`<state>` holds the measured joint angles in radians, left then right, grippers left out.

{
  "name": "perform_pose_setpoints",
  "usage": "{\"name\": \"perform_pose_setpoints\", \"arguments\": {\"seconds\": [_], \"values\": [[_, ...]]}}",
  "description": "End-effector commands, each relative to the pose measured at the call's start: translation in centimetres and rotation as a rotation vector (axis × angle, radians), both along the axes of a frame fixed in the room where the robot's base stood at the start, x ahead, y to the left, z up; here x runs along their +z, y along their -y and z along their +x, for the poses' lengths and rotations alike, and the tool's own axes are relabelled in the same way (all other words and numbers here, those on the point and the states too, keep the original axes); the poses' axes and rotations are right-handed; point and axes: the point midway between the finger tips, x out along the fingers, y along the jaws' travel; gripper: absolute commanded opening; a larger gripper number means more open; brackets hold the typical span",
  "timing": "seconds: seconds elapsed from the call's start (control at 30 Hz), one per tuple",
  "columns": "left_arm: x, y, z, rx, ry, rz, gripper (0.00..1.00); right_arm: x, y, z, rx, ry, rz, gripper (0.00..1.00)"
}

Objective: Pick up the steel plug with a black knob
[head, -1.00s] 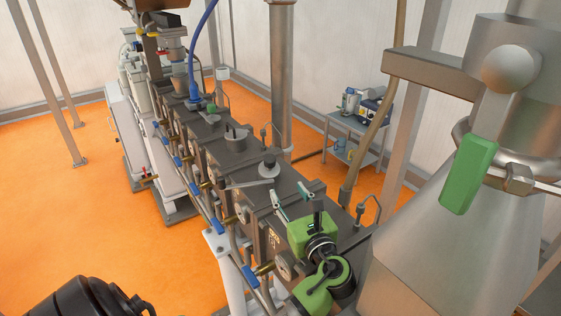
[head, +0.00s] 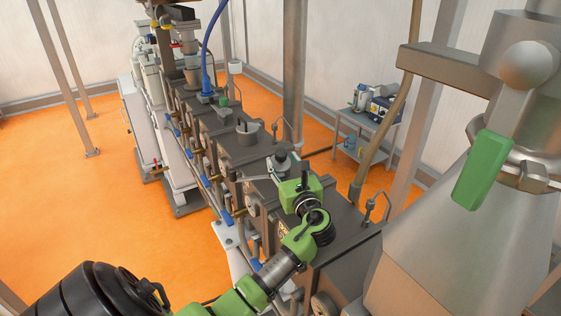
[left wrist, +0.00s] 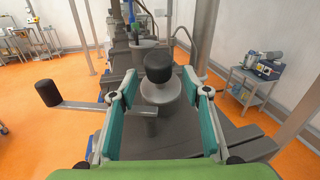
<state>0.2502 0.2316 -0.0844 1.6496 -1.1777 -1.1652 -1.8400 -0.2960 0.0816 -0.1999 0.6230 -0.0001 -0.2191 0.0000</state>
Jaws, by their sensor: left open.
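The steel plug with a black knob (left wrist: 158,67) stands upright on the dark machine top, in the middle of the left wrist view. It also shows in the head view (head: 281,155), just beyond my left gripper (head: 286,168). In the left wrist view, my left gripper (left wrist: 160,84) is open, with one teal-padded finger on each side of the plug's round steel body. Gaps show between the fingers and the plug. My right gripper is not in view.
A lever with a black end knob (left wrist: 48,93) sticks out left, close to the left finger. The long machine (head: 222,140) continues beyond the plug. A large steel hopper (head: 450,240) stands at right. A cart with equipment (head: 365,135) stands behind.

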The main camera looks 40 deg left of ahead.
Motion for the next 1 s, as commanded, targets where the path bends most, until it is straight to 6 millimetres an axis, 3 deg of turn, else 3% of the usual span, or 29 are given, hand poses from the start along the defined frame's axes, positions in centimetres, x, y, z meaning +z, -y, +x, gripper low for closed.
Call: {"name": "perform_pose_setpoints", "arguments": {"seconds": [0.13,0.37,0.57,1.0], "values": [[0.1,-2.0,1.0,0.002,-0.002,0.002,0.44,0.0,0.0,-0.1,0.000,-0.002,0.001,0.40],[0.0,-2.2,1.2,-0.001,-0.001,0.000,0.44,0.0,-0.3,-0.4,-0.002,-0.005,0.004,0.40],[0.0,-2.2,1.2,-0.001,-0.001,0.000,0.00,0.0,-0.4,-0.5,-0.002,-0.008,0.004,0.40],[0.6,-2.2,1.2,0.000,0.004,0.000,0.00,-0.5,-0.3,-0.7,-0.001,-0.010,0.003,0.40]]}}
